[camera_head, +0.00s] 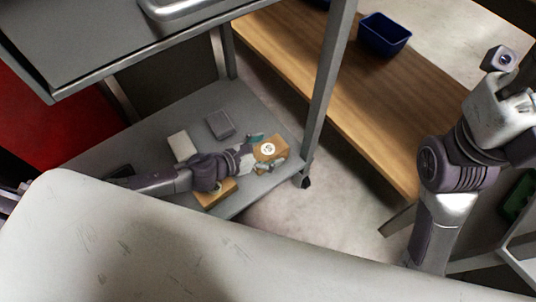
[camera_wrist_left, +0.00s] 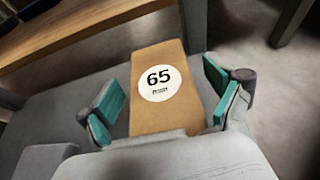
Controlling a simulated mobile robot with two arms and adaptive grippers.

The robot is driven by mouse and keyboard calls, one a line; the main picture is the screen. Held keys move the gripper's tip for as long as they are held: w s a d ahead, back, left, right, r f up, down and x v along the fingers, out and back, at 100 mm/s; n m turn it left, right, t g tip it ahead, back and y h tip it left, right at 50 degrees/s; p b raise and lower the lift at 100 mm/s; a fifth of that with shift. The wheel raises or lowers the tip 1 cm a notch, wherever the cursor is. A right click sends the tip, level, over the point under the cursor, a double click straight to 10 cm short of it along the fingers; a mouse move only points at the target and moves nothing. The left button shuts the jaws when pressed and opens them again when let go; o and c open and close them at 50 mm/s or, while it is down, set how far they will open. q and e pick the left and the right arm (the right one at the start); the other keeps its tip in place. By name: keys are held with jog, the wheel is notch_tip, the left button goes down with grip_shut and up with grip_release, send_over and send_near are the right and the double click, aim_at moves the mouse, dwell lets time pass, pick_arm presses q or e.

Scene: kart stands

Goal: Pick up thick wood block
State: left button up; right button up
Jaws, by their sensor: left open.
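A thick wood block (camera_head: 275,144) with a round white label lies on the grey lower shelf of the cart (camera_head: 255,188), near its right corner. In the left wrist view the block (camera_wrist_left: 157,117) shows a label reading 65. My left gripper (camera_head: 262,153) is open around the block; its teal fingers (camera_wrist_left: 161,100) stand on both sides of it with gaps visible. The block's near end is hidden behind the gripper's body. My right arm is at the right of the head view, and its fingers are not clearly seen.
A white block (camera_head: 182,145), a grey block (camera_head: 219,124) and another wood block (camera_head: 217,194) lie on the same shelf near my left arm. A cart post (camera_head: 325,95) stands right of the block. A wooden bench (camera_head: 345,85) holds a blue bin (camera_head: 384,36).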

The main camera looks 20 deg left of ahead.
pick_arm(q)
jog(key=c, duration=1.4)
jog(key=shift+r, duration=0.1)
